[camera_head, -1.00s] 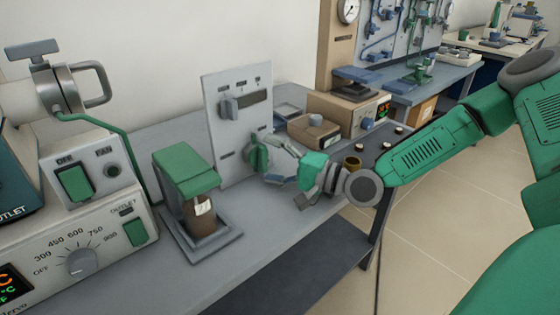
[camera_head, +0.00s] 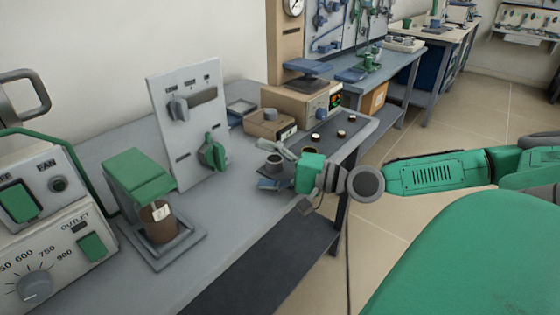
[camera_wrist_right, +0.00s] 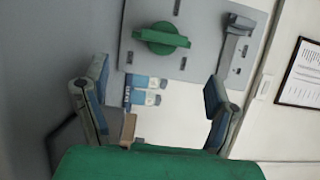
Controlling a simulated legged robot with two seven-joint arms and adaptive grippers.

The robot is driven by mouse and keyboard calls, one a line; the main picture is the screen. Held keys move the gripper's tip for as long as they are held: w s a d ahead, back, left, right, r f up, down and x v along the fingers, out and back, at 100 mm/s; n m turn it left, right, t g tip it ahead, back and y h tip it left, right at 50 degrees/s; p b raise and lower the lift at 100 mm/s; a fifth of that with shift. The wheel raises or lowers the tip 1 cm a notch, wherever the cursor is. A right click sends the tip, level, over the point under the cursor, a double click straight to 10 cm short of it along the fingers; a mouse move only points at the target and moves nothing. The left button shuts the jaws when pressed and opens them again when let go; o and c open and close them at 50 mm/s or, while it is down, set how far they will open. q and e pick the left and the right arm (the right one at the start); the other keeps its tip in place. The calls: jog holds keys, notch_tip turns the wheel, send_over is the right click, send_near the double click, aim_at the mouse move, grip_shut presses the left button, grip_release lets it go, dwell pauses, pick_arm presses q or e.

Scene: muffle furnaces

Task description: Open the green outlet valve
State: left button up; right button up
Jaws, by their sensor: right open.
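The green valve knob (camera_head: 213,152) sits low on the front of an upright grey panel (camera_head: 187,140) on the bench, its grip bar close to upright in the head view. It also shows in the right wrist view (camera_wrist_right: 162,38), whole and with nothing touching it. My right gripper (camera_head: 272,168) is open and empty, to the right of the knob with a clear gap. In the right wrist view its two fingers (camera_wrist_right: 155,98) are spread wide, with the knob beyond them. My left gripper is not in view.
A grey selector (camera_head: 180,107) is above the knob. A green-topped stand with a brown container (camera_head: 160,224) is left of it. A furnace with a green OUTLET switch (camera_head: 93,247) is at the left.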

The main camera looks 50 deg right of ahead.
jog(key=shift+v, duration=1.75)
jog(key=shift+d+f, duration=0.1)
jog(key=shift+d, duration=0.05)
